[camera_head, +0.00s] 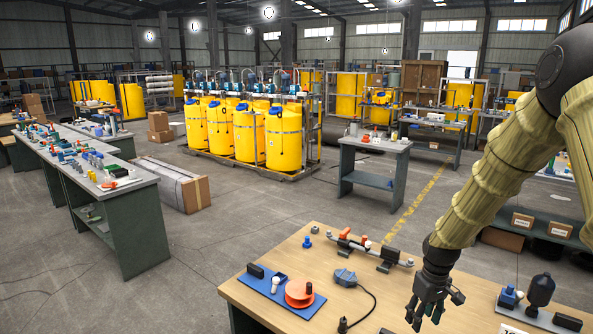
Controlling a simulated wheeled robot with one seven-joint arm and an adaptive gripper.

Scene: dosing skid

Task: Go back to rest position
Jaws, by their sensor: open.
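My gripper (428,310) hangs from my arm at the lower right, fingers pointing down over the front part of the wooden workbench (237,289). Its dark fingers are spread apart and nothing shows between them. The fingers appear apart from the objects on the bench; their exact height above the top cannot be told.
A blue mat (254,281) with an orange reel (299,292) lies left of my gripper. A cabled blue-grey device (345,277) and a pipe assembly (361,245) are nearby. A grey tray (507,312) with parts is at right. Yellow tanks (248,135) stand behind open floor.

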